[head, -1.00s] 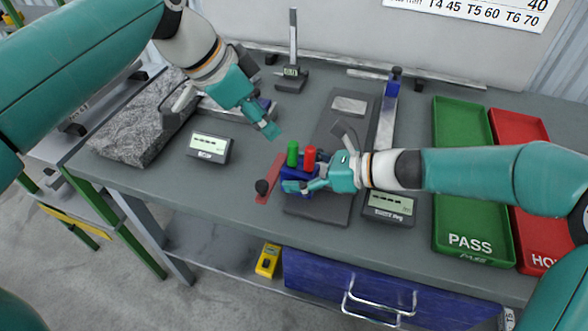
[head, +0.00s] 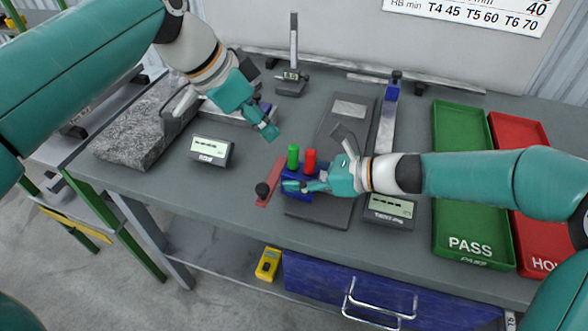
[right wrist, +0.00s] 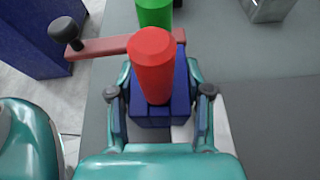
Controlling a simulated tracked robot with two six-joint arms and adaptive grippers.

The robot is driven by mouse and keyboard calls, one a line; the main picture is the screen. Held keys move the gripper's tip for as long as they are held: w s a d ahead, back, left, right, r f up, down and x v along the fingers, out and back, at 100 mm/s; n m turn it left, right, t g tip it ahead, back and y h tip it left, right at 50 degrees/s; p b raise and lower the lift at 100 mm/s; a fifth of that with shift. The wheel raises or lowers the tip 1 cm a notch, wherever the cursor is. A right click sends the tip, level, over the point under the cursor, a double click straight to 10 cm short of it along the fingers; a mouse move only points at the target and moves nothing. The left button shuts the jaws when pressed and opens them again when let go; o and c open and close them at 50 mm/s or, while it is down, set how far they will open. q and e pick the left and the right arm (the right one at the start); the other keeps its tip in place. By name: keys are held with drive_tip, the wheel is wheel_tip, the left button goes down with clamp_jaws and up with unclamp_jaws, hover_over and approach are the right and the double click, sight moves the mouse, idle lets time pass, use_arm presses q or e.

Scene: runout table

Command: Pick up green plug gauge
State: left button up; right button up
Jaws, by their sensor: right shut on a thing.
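The green plug gauge (head: 293,157) stands upright in a blue block (head: 290,174), beside a red plug (head: 310,160). In the right wrist view the green plug (right wrist: 154,12) is partly cut off at the top, behind the red plug (right wrist: 151,65). My right gripper (head: 308,186) has its fingers on either side of the blue block (right wrist: 180,75) and is shut on it, below the plugs. My left gripper (head: 269,131) hangs above the table, up and left of the green plug and apart from it. Its finger gap is too small to make out.
A red bar with a black knob (head: 262,190) lies left of the block. A display box (head: 211,150) and a granite slab (head: 140,137) are further left. A second display (head: 389,210), green PASS tray (head: 470,205) and red tray (head: 515,130) are right.

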use_arm(q)
drive_tip(key=n, duration=0.2)
drive_tip(key=n+t+y, duration=0.2)
drive_tip(key=n+y, duration=0.2)
drive_tip(key=n, duration=0.2)
approach(292, 148)
drive_tip(key=x, duration=1)
drive_tip(key=shift+f, duration=0.1)
clamp_jaws()
